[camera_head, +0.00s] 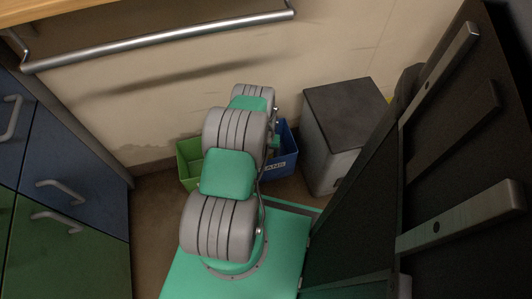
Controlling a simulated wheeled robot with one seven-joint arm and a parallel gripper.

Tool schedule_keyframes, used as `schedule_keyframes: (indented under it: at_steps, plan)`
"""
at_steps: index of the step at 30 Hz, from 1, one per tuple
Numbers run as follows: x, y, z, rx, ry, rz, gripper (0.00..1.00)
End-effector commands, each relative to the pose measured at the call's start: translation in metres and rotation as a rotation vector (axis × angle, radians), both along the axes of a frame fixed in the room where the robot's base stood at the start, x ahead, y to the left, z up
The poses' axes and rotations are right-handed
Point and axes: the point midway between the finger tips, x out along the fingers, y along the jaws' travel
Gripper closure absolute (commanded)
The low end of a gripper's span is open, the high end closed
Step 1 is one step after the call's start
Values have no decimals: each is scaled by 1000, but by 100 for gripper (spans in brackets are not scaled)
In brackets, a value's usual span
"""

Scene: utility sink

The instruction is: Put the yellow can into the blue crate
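The blue crate (288,142) stands on the floor by the wall, with the letters "ANS" showing on its front. My arm covers its left part and most of its inside. No yellow can can be made out. A small yellow patch shows at the right behind the grey box, too little to tell what it is. My gripper is not in view; my arm reaches away toward the wall and its own links hide its end.
A green crate (188,165) stands left of the blue one, partly behind my arm. A grey box with a dark top (346,108) stands to the right. Blue and green drawers (66,190) line the left. A metal rail (160,40) runs along the wall. Dark panels (440,150) fill the right.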

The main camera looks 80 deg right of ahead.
Motion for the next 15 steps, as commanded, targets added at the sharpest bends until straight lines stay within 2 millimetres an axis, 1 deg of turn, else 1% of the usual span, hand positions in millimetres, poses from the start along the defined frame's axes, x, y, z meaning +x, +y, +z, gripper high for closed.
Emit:
schedule_keyframes:
  at_steps: [1,6,9,12,15]
  plan:
    - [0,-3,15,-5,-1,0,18]
    - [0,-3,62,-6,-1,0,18]
    - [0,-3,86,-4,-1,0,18]
    - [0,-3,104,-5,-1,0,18]
    - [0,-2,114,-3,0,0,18]
